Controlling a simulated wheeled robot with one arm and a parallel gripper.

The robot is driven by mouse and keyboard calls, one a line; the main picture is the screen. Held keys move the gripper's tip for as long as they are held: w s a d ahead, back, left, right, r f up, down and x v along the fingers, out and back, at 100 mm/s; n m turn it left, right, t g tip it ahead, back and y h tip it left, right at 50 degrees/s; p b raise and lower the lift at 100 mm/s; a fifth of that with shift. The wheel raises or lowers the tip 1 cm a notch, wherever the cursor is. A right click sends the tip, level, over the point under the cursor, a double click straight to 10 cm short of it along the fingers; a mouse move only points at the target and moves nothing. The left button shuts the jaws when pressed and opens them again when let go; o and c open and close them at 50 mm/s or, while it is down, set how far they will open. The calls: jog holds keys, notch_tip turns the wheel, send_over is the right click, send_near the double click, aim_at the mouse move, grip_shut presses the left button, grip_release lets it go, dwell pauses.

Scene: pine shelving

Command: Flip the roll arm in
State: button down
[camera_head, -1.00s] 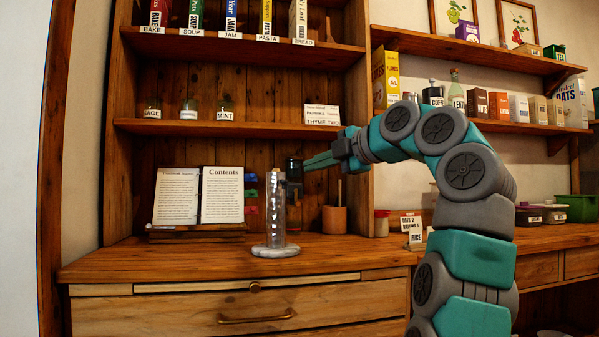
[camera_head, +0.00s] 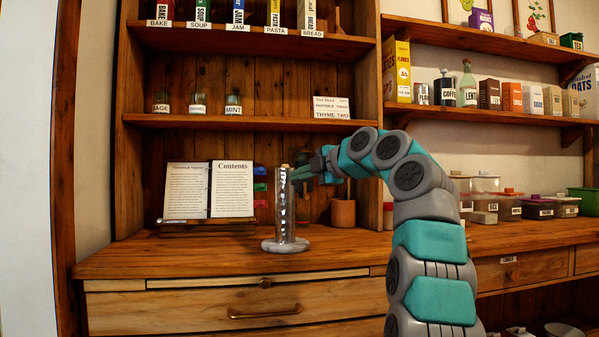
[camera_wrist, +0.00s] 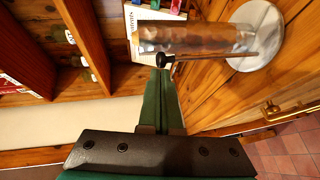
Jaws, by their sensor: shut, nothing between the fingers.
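A roll stand with a clear, shiny upright roll (camera_head: 285,212) stands on a round marble base (camera_head: 285,246) on the counter. In the wrist view the roll (camera_wrist: 200,38) lies across the top, with its marble base (camera_wrist: 258,35) at right. A thin dark roll arm (camera_wrist: 215,56) with a black knob (camera_wrist: 163,60) runs alongside the roll. My gripper (camera_head: 302,174) is shut and empty, beside the top of the roll. In the wrist view its green fingers (camera_wrist: 161,74) end close to the knob; whether they touch it I cannot tell.
An open book (camera_head: 208,190) on a stand is left of the roll. A wooden crock (camera_head: 343,212) stands behind, at right. Colored cups (camera_head: 260,187) hang on the back panel. A shelf (camera_head: 220,123) with jars is above. The counter front is clear.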

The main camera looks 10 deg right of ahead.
jog(key=shift+r, duration=0.1)
jog(key=w+p, duration=0.2)
jog(key=shift+p, duration=0.4)
dwell(0.5)
